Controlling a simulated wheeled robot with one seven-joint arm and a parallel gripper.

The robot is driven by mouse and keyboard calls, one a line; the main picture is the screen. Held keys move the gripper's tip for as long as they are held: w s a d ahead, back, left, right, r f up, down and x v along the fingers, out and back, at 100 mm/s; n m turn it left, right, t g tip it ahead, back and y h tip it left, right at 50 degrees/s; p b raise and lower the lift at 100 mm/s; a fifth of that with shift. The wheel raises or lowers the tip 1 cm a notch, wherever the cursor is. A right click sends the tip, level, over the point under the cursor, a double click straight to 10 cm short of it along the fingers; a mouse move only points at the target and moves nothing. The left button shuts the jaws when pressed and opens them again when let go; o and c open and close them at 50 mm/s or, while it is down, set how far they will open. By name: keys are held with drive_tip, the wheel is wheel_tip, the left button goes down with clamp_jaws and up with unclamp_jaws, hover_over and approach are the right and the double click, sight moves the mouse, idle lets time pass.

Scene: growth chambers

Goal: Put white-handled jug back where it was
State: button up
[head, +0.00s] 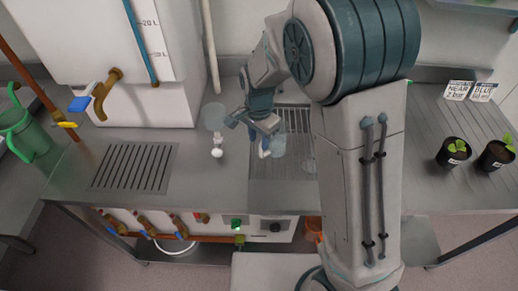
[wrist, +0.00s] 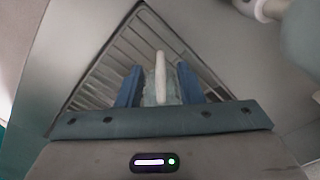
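A pale blue, see-through jug (head: 279,145) is at my gripper over the slotted drain grate; its upright off-white handle (wrist: 160,78) shows between my fingers in the wrist view. My gripper (head: 262,138) points down, its two blue fingers (wrist: 159,86) on either side of that handle with apparent gaps, so it looks open. I cannot tell whether this jug rests on the grate. A second clear, greyish jug (head: 214,116) with a bright white handle (head: 217,152) stands on the counter just left; part of it shows at the wrist view's upper right (wrist: 302,42).
The drain grate (head: 296,122) lies under my gripper. Another slotted grate (head: 134,167) is bare at left. A white tank with a tap (head: 104,92) stands behind it. A green watering can (head: 22,135) is far left. Two potted seedlings (head: 453,153) (head: 495,156) stand at right.

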drive_tip(key=s+d+r+n+t, duration=0.1)
drive_tip(key=s+d+r+n, duration=0.1)
drive_tip(key=s+d+r, duration=0.3)
drive_tip(key=s+d+r+n+t, duration=0.1)
drive_tip(key=s+d+r+n, duration=0.1)
drive_tip(key=d+r, duration=0.45)
drive_tip(key=s+d+r+n+t, duration=0.1)
drive_tip(key=s+d+r+n, duration=0.2)
drive_tip(key=s, duration=0.7)
drive_tip(key=shift+s+d+n+t, duration=0.25)
drive_tip(key=shift+d+n, duration=0.45)
drive_tip(key=shift+d, duration=0.4)
